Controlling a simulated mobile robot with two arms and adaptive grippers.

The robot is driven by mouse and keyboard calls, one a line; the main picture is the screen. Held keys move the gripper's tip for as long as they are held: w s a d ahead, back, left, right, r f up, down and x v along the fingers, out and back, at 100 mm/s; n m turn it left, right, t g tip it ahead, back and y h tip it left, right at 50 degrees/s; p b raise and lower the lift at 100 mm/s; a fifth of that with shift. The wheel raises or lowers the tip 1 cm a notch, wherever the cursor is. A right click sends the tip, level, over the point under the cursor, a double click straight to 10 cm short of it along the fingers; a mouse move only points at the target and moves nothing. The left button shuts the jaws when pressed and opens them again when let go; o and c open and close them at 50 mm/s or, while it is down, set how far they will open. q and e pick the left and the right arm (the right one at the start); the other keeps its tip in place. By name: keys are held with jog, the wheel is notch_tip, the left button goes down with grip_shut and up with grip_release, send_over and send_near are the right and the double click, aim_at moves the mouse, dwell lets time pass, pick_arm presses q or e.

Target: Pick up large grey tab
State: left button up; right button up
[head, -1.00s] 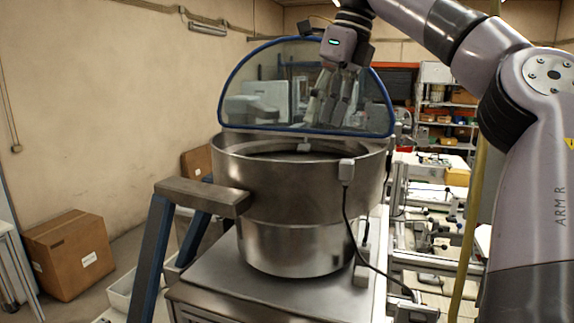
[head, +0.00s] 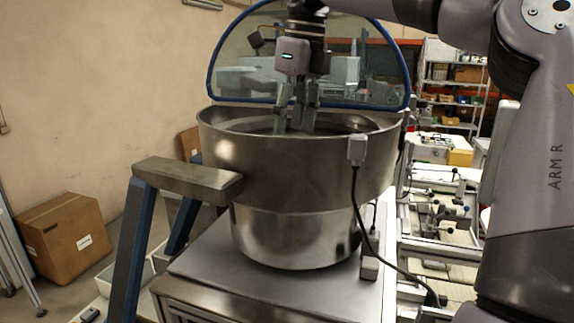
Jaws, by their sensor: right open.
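My right gripper (head: 295,118) points down into the mouth of a large round steel bowl (head: 290,180), with its fingertips at about the height of the rim. Its fingers are apart, and I see nothing between them. No large grey tab can be made out; the bowl's floor is hidden behind its front wall. My left gripper is not in view.
A clear guard with a blue edge (head: 209,75) stands behind the bowl. A steel beam (head: 185,178) on blue legs is at its left. A cable (head: 362,215) hangs at the front right. A cardboard box (head: 65,240) sits on the floor at left.

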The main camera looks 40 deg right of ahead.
jog(key=shift+w+f, duration=0.1)
jog(key=shift+f, duration=0.4)
jog(key=shift+w+f+p, duration=0.1)
jog(key=shift+f+p, duration=0.2)
jog(key=shift+p, duration=0.05)
jog(key=f, duration=0.1)
jog(key=f+p, duration=0.1)
jog(key=f, duration=0.1)
jog(key=shift+w+f, duration=0.2)
jog(key=shift+w, duration=0.2)
jog(key=shift+w+f+p, duration=0.15)
jog(key=shift+f+p, duration=0.15)
jog(key=shift+f, duration=0.15)
jog(key=shift+a, duration=0.1)
jog(key=shift+c, duration=1.4)
jog(key=c, duration=0.6)
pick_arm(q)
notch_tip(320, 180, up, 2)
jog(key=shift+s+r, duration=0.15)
pick_arm(e)
jog(key=shift+r, duration=0.15)
